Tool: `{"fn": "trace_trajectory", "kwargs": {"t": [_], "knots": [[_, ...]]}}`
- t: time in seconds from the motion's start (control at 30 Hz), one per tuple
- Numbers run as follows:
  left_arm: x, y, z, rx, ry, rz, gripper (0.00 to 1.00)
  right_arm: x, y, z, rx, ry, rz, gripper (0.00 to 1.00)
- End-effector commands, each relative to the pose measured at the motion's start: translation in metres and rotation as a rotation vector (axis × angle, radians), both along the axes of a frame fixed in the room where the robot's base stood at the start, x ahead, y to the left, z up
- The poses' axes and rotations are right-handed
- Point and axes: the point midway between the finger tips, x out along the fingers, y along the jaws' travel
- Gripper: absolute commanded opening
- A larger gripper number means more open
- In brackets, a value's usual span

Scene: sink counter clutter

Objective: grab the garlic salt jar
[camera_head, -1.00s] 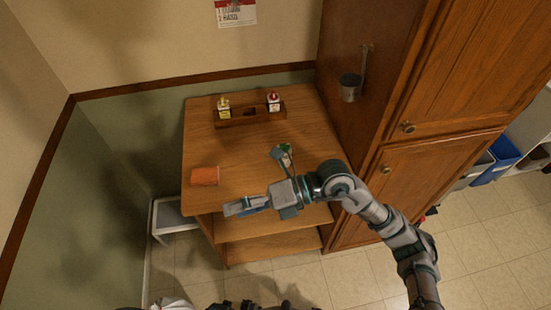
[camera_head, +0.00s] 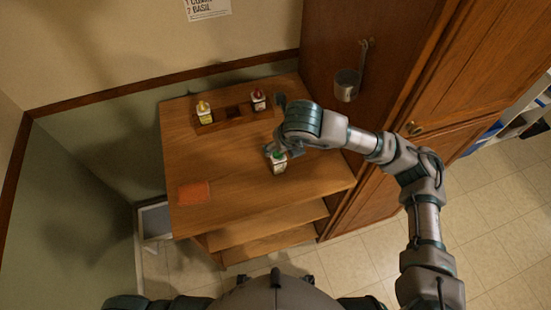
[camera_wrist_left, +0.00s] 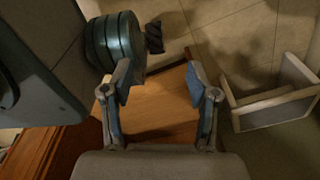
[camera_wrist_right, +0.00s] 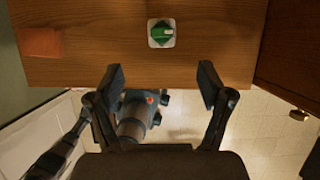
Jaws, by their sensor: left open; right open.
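A small white jar with a green cap (camera_head: 279,162) stands on the wooden counter (camera_head: 240,190). Its cap shows from above in the right wrist view (camera_wrist_right: 162,33). I cannot read its label. My right gripper (camera_wrist_right: 162,80) is open and empty. In the right wrist view the jar lies beyond the fingertips, centred between them; in the head view the right hand hangs close behind and above it. My left gripper (camera_wrist_left: 160,82) is open and empty in the left wrist view, away from the jar. The head view does not show its fingers.
A wooden rack (camera_head: 234,116) at the back holds a yellow-capped bottle (camera_head: 205,112) and a red-capped bottle (camera_head: 258,99). A tall cabinet (camera_head: 390,70) with a hanging metal cup (camera_head: 347,85) bounds the right side.

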Motion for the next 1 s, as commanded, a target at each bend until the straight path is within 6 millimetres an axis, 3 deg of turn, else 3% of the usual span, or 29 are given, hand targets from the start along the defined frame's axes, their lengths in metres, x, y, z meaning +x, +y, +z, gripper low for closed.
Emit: {"fn": "trace_trajectory", "kwargs": {"t": [0.1,0.3,0.53,0.67,0.8,1.0], "knots": [[-0.002,0.001,-0.001,-0.001,0.001,-0.001,0.59,0.012,0.004,-0.029,-0.001,0.008,-0.001,0.79],[-0.007,0.003,-0.003,-0.001,0.004,-0.002,0.59,0.026,0.012,-0.063,-0.002,0.005,0.0,0.79],[-0.011,0.004,-0.002,-0.001,0.004,-0.003,0.59,0.031,0.014,-0.079,-0.003,0.004,0.003,0.79],[-0.028,0.007,-0.005,0.001,0.017,-0.005,0.59,0.037,0.014,-0.099,-0.002,0.007,0.0,0.79],[-0.032,0.008,-0.006,0.001,0.017,-0.006,0.59,0.044,0.016,-0.117,0.0,0.005,0.002,0.79],[-0.034,0.008,-0.007,0.002,0.016,-0.005,0.59,0.046,0.017,-0.123,0.0,0.003,0.003,0.79]]}}
